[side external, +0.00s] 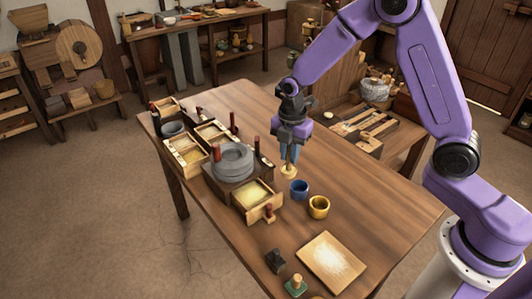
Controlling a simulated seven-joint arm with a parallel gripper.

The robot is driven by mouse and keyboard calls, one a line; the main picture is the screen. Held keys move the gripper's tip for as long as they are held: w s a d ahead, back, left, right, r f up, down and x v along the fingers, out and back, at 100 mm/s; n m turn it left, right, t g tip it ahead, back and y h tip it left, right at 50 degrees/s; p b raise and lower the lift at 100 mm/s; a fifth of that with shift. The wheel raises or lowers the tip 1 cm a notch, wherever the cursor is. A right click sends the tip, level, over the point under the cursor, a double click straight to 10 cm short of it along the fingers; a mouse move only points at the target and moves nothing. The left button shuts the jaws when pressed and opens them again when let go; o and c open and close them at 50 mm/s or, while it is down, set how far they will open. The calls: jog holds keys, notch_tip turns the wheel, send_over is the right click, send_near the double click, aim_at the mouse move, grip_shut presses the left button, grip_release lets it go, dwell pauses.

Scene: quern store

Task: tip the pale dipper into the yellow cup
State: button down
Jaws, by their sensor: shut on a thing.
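My gripper (289,157) points down over the table and is shut on the upright handle of the pale dipper (288,171). The dipper's pale, round lower end hangs below the fingers, close to the blue cup (299,190); I cannot tell if it touches the table. The yellow cup (318,208) stands upright to the right of and nearer the camera than the blue cup, apart from the dipper. The dipper's contents cannot be made out, and the inside of the yellow cup is too small to read.
A grey stone quern (233,162) and a wooden drawer of pale meal (254,196) stand left of the dipper. A floured board (332,262), a dark block (275,261) and a green-based stamp (296,285) lie at the front. The table (385,205) is clear to the right.

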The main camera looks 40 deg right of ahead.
jog(key=s+d, duration=0.7)
jog(key=s, duration=0.2)
notch_tip(320, 180, down, 6)
jog(key=shift+s, duration=0.25)
jog(key=w+a+f+g+h, duration=0.2)
jog(key=a+f+g+h, duration=0.2)
jog(key=h, duration=0.5)
jog(key=shift+w+a+f+g+h, duration=0.3)
jog(key=shift+w+a+f+g, duration=0.1)
jog(key=shift+g, duration=0.3)
jog(key=shift+d+r, duration=0.1)
dwell(1.5)
